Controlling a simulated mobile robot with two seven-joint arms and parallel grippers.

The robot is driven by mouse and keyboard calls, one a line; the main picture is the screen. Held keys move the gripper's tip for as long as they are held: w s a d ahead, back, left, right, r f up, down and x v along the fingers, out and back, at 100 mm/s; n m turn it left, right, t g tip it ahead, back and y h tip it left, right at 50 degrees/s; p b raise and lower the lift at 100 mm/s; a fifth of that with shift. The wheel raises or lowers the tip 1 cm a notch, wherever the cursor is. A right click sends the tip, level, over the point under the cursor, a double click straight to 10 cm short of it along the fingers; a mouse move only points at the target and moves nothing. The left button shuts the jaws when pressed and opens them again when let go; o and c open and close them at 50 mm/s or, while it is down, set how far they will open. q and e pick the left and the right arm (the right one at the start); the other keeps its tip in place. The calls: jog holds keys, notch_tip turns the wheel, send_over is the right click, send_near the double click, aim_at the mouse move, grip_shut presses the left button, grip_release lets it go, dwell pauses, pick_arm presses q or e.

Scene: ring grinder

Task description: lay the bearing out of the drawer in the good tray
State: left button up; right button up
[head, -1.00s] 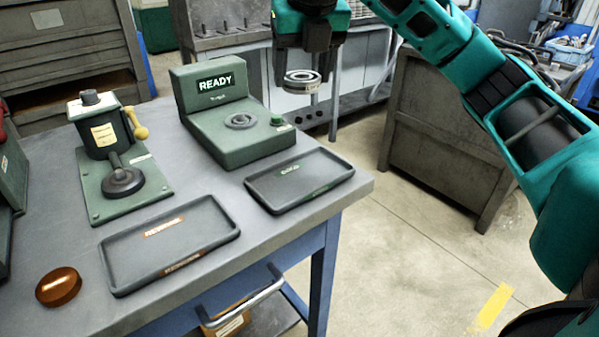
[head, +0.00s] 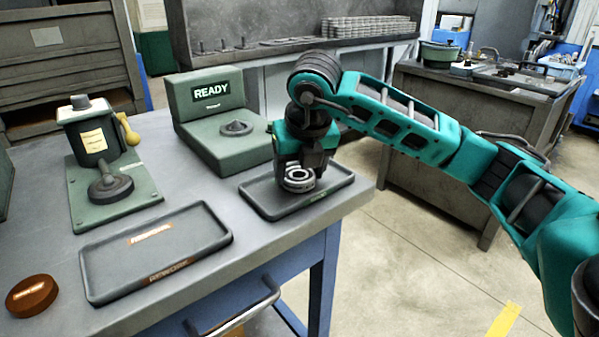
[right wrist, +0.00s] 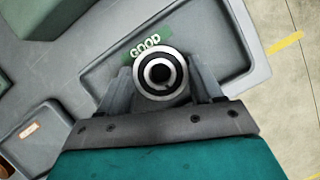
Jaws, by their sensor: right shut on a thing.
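The bearing (head: 299,178) is a shiny metal ring held in my right gripper (head: 299,172). The gripper is shut on it, over the good tray (head: 335,191), a dark grey tray with a raised rim at the table's right end. In the right wrist view the bearing (right wrist: 160,73) sits between the fingers of my right gripper (right wrist: 160,84), with the green "GOOD" label (right wrist: 146,45) of the tray just beyond it. I cannot tell whether the bearing touches the tray floor. The drawer handle (head: 240,312) shows at the table front. My left gripper is out of view.
A second grey tray with orange rework labels (head: 105,262) lies to the left, beside an orange-brown disc (head: 32,296). Behind the good tray stands a green tester (head: 215,145) reading "READY". A green hand press (head: 105,160) stands at the left.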

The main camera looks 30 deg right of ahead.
jog(key=shift+f, duration=0.1)
jog(key=shift+f, duration=0.15)
jog(key=o, duration=1.2)
jog(key=shift+r, duration=0.25)
jog(key=shift+p+v, duration=1.4)
jog(key=shift+v, duration=4.5)
